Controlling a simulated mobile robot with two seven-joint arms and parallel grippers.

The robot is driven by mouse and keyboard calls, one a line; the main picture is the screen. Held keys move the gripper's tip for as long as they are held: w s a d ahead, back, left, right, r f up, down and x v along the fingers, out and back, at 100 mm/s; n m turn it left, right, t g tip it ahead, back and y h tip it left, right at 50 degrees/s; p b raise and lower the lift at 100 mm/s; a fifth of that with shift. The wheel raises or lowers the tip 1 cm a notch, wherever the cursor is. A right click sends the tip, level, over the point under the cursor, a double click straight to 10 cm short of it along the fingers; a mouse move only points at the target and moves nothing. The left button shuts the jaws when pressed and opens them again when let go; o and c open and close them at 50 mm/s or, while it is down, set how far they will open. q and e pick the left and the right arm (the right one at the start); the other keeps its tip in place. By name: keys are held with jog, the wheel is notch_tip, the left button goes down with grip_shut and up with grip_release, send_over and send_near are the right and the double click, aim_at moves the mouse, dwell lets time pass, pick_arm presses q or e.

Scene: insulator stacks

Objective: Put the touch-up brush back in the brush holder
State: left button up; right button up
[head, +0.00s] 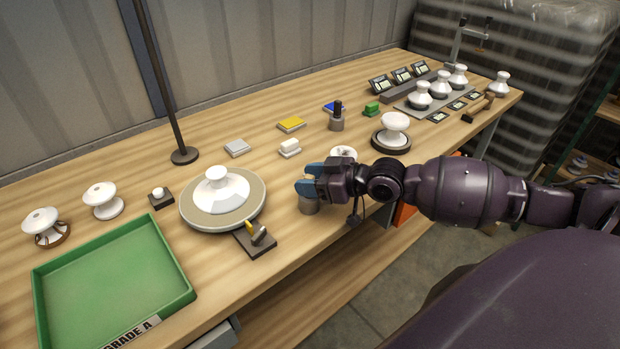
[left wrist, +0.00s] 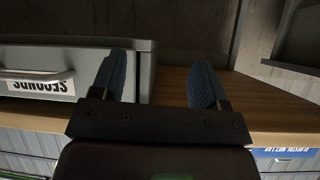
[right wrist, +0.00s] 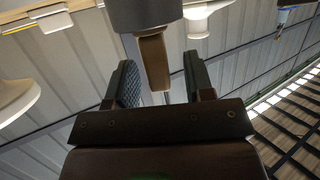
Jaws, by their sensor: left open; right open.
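The brush holder, a grey cylindrical cup (head: 309,205), stands near the front edge of the bench, right of the turntable. My right gripper (head: 308,185) is above it, with its blue fingers open. In the right wrist view, which looks upside down, the holder (right wrist: 145,14) is at the top. A brown flat piece, apparently the touch-up brush (right wrist: 155,62), projects from the holder between the open fingers (right wrist: 158,85). Contact with the fingers cannot be told. In the head view the fingers hide the brush. My left gripper (left wrist: 158,85) is open and empty in the left wrist view.
A white insulator on a round turntable (head: 246,212) and a green tray (head: 110,275) are at left. A grey drawer (left wrist: 90,58) is near my left gripper.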

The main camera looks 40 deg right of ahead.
jog(key=v, duration=1.1)
jog(key=shift+p, duration=0.45)
jog(key=shift+w+a, duration=0.1)
jog(key=s+a+f+m+g+h, duration=0.1)
jog(key=s+a+f+g+h, duration=0.2)
jog(key=s+a+f, duration=0.6)
jog(key=s+a+f+m+g+h, duration=0.1)
jog(key=s+f+m+g+h, duration=0.45)
jog(key=s, duration=0.45)
jog(key=w+f+t, duration=0.7)
jog(key=f, duration=0.3)
jog(key=shift+a+n+t, duration=0.2)
jog(key=shift+n+t, duration=0.15)
jog(key=shift+w+r, duration=0.1)
jog(key=shift+w, duration=0.05)
dwell(1.4)
